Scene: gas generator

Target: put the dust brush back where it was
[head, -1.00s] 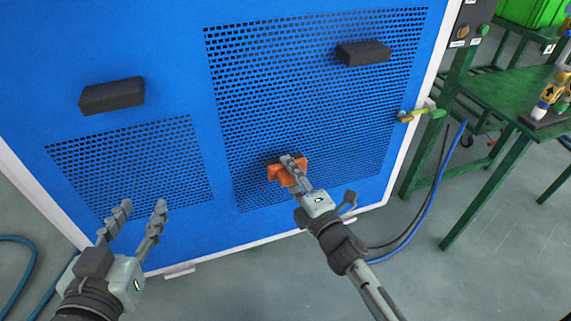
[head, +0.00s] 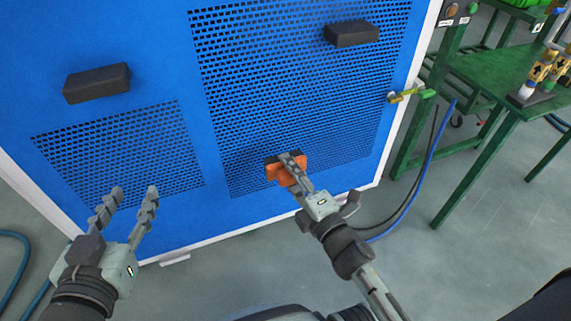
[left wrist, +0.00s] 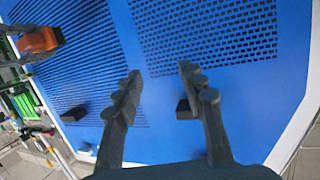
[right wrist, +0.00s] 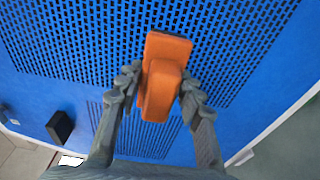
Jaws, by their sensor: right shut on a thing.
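The orange dust brush (head: 285,171) is in my right gripper (head: 293,172), in front of the lower part of the blue cabinet's perforated panel. In the right wrist view the orange brush (right wrist: 164,80) stands between the two fingers of my right gripper (right wrist: 157,95), which are shut on it. The brush also shows in the left wrist view (left wrist: 40,40). I cannot tell whether it touches the panel. My left gripper (head: 130,200) is open and empty, in front of the left perforated panel; its spread fingers show in the left wrist view (left wrist: 160,85).
The blue cabinet (head: 160,60) has black handles on the left (head: 97,83) and right (head: 352,33). Grey floor is open in front.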

